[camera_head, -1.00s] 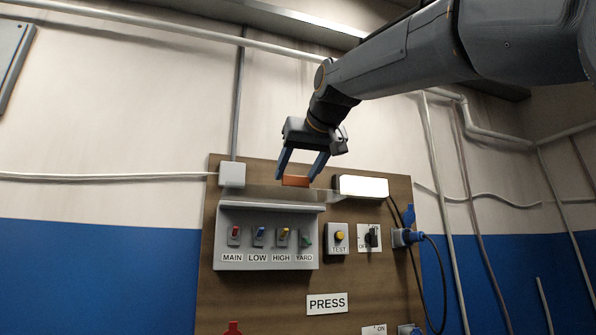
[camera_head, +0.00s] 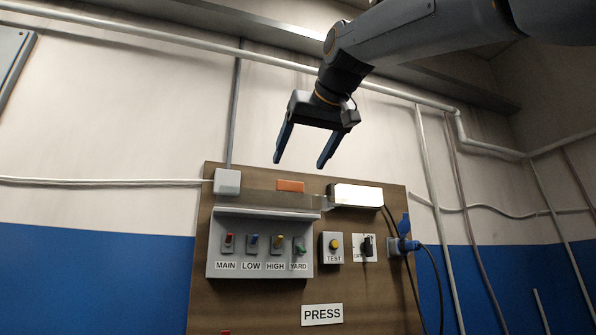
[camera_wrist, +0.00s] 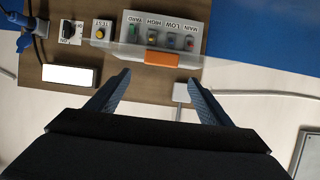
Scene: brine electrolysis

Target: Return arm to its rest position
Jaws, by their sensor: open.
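My gripper (camera_head: 299,164) is open and empty, with its two blue-grey fingers pointing down in front of the pale wall, above the top edge of the wooden panel (camera_head: 330,303). In the wrist view my gripper (camera_wrist: 155,88) shows its two fingers spread apart, with nothing between them. Beyond the fingertips is an orange block (camera_wrist: 162,58) at the panel's top; in the head view the orange block (camera_head: 290,186) appears just below the fingers, apart from them.
The panel carries a grey switch box (camera_head: 262,268) with several coloured toggles, a yellow TEST button (camera_head: 334,244), a black rotary switch (camera_head: 366,246), a white lamp box (camera_head: 356,196) and a blue plug (camera_head: 404,244). Pipes (camera_head: 180,40) run along the wall. Open space surrounds the gripper.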

